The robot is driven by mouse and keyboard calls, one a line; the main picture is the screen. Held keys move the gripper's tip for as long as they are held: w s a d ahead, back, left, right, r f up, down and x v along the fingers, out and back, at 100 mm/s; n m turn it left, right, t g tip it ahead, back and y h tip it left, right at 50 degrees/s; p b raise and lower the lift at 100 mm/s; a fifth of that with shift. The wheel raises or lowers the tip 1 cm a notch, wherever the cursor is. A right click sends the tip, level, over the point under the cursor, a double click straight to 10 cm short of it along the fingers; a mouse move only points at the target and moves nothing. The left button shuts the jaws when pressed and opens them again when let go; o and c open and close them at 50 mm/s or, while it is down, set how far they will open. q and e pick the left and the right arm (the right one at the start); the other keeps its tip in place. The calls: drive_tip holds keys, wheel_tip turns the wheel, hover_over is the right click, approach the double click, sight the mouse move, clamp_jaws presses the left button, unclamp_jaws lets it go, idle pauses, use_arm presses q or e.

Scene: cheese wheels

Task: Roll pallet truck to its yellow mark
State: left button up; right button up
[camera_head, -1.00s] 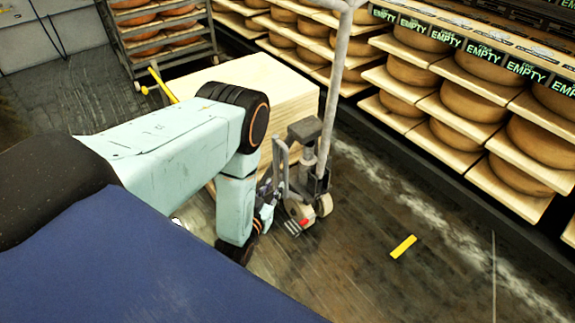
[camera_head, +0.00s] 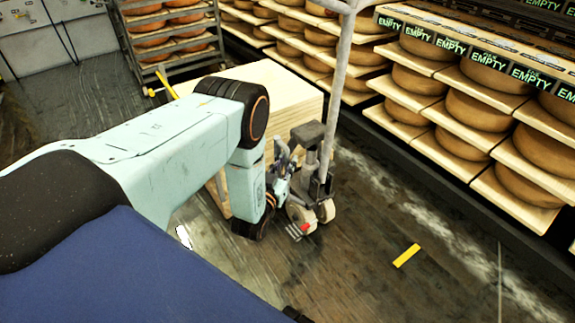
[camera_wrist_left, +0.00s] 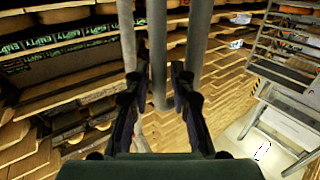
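The grey pallet truck (camera_head: 319,188) stands on the dark floor, its upright handle pole (camera_head: 337,90) rising to the top of the head view. A pale wooden block (camera_head: 285,92) is behind its upright. The yellow mark (camera_head: 407,256) lies on the floor to the right of the truck's wheels, apart from them. My left gripper (camera_head: 282,172) is close against the truck's left side, partly hidden by my wrist. In the left wrist view the gripper's fingers (camera_wrist_left: 160,68) are apart, with a grey pole (camera_wrist_left: 158,45) showing between them; contact is unclear. My right gripper is not visible.
Shelves of cheese wheels (camera_head: 480,115) line the right side. A rack with cheese wheels (camera_head: 170,38) stands at the back left. The floor around the yellow mark is clear. In the left wrist view, a metal frame (camera_wrist_left: 290,75) stands at the right.

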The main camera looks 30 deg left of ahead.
use_arm(q)
drive_tip(key=shift+w, duration=0.45)
drive_tip(key=shift+c, duration=0.2)
clamp_jaws()
